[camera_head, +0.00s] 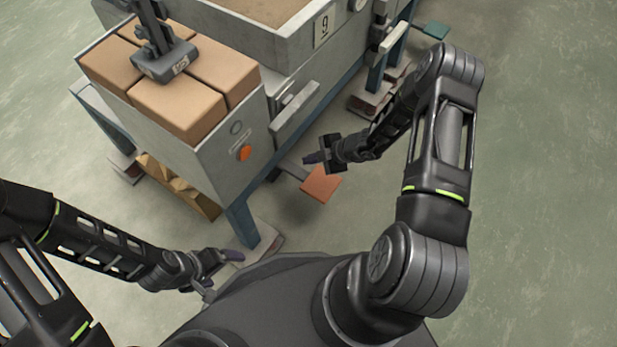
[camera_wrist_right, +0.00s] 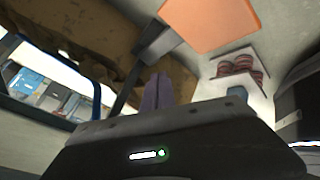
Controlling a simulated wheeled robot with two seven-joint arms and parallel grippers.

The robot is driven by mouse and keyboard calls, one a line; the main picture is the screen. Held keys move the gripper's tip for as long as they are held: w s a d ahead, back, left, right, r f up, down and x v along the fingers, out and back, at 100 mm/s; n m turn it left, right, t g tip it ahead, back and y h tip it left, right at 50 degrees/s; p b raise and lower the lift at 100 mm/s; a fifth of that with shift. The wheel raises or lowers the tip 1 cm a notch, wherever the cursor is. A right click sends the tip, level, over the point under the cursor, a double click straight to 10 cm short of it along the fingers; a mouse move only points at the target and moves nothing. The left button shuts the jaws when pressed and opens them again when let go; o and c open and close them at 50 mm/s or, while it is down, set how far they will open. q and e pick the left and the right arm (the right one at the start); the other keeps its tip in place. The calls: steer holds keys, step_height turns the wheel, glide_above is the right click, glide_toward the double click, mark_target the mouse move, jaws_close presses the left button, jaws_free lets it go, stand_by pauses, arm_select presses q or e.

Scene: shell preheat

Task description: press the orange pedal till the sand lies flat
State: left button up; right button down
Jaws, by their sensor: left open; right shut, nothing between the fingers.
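The orange pedal (camera_head: 321,184) sticks out on a metal arm from under the grey machine, low over the floor. It also shows at the top of the right wrist view (camera_wrist_right: 208,24). My right gripper (camera_head: 312,158) is shut and empty, beside the pedal in the head view. Its fingers (camera_wrist_right: 157,92) appear apart from the pedal in the wrist view; the exact height gap is unclear. The sand (camera_head: 262,8) lies in a grey box at the top and is cut off by the frame, so its full surface cannot be judged. My left gripper (camera_head: 228,262) is open and empty, near my base.
A grey bin (camera_head: 190,160) holds several brown blocks (camera_head: 178,108) under a dark metal press part (camera_head: 165,62). Blue legs (camera_head: 243,220) stand on footplates. Floor at right is clear.

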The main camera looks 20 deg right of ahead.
mark_target(311, 176)
step_height(311, 176, down, 6)
steer(key=b, duration=0.3)
steer(key=shift+s+r+b, duration=0.1)
steer(key=shift+s+b, duration=0.05)
steer(key=shift+b, duration=0.2)
stand_by(1.6)
steer(key=shift+f, duration=0.4)
